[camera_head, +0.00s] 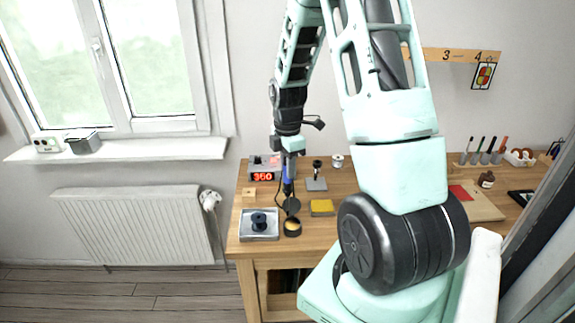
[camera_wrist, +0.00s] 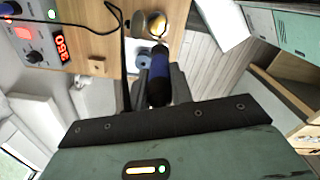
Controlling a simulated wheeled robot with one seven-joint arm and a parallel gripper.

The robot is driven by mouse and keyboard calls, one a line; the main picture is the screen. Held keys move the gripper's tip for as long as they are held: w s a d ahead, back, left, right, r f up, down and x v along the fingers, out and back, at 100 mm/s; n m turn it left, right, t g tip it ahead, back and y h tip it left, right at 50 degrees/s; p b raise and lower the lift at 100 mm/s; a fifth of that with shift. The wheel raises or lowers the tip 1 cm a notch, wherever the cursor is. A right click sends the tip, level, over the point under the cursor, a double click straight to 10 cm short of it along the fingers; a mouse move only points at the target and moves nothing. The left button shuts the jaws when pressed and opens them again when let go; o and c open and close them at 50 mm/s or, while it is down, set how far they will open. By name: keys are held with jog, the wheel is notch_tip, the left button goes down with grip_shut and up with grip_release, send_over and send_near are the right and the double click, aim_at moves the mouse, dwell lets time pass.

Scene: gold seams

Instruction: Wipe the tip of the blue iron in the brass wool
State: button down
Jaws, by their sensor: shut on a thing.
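My gripper (camera_head: 289,160) is shut on the blue iron (camera_head: 288,174) and holds it over the bench, pointing down. In the wrist view the blue handle (camera_wrist: 158,82) sits between the dark fingers of my gripper (camera_wrist: 158,92). The brass wool (camera_head: 292,226) is a gold mass in a small dark round tin near the bench's front. It also shows in the wrist view (camera_wrist: 156,25), beyond the iron. A dark round lid (camera_head: 292,206) stands behind the tin. The iron's lower end is close to this lid in the head view; I cannot tell whether its tip touches anything.
A soldering station (camera_head: 263,175) reading 350 or 360 is at the back left. A grey tray (camera_head: 246,234) with a dark blue spool (camera_head: 259,221) is left of the tin. A yellow sponge (camera_head: 321,207) lies to the right. A black cable (camera_wrist: 85,28) crosses the bench.

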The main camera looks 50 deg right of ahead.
jog(key=shift+f, duration=0.1)
dwell(0.3)
jog(key=shift+f+b, duration=1)
jog(key=shift+f, duration=1.15)
dwell(0.7)
dwell(0.3)
